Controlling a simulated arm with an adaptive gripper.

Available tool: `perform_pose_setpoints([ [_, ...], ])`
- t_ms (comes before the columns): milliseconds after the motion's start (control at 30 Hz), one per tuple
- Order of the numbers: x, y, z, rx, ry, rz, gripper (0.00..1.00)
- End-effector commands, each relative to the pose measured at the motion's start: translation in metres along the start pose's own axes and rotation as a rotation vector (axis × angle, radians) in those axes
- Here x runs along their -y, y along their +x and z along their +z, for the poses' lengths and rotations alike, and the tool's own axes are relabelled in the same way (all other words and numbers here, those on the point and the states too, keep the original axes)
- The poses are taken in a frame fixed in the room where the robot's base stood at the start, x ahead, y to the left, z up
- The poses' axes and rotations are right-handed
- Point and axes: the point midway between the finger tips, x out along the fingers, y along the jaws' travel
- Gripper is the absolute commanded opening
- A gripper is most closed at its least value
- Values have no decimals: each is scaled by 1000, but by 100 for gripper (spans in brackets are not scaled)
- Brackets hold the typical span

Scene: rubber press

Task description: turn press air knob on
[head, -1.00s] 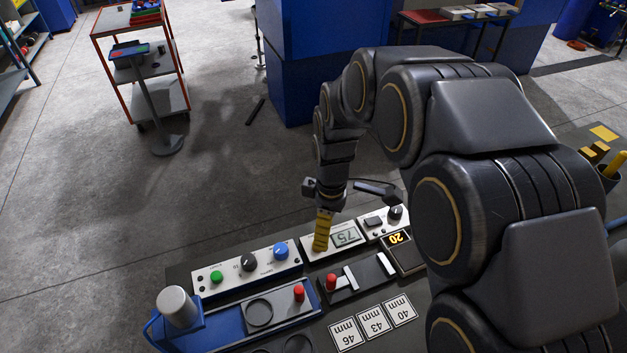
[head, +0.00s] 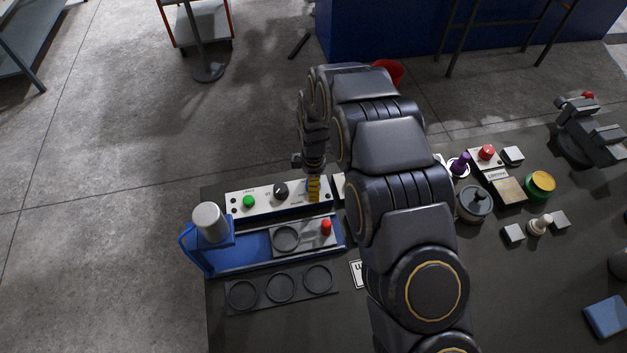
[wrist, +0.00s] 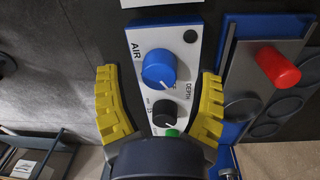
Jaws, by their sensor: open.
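The blue knob marked AIR (wrist: 157,64) is on the white press panel (head: 232,207). In the wrist view its white mark points down and to the right, beside small lettering that is mostly hidden. My gripper (wrist: 158,76) is open, with its yellow fingers on either side of the blue knob in the picture. The fingers appear apart from the knob; their height over it is hard to tell. In the head view my gripper (head: 314,189) is over the panel's right end and largely hides the blue knob.
On the same panel are a black DEPTH knob (head: 280,190) and a green button (head: 248,201). A blue press base (head: 222,264) with a red-handled slide (head: 326,227) lies in front. Several other items stand on the bench to the right.

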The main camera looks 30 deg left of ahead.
Motion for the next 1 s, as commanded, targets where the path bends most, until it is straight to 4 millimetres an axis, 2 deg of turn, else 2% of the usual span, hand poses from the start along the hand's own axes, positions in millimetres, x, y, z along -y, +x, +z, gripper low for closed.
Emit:
perform_pose_setpoints([
  [100,0,8,0,0,0,0,66],
  [333,0,9,0,0,0,1,67],
  [367,0,9,0,0,0,1,54],
  [400,0,9,0,0,0,1,37],
  [467,0,9,0,0,0,1,11],
  [500,0,9,0,0,1,1,3],
  [767,0,9,0,1,6,0,2],
  [1000,1,10,0,6,78,-1,2],
])
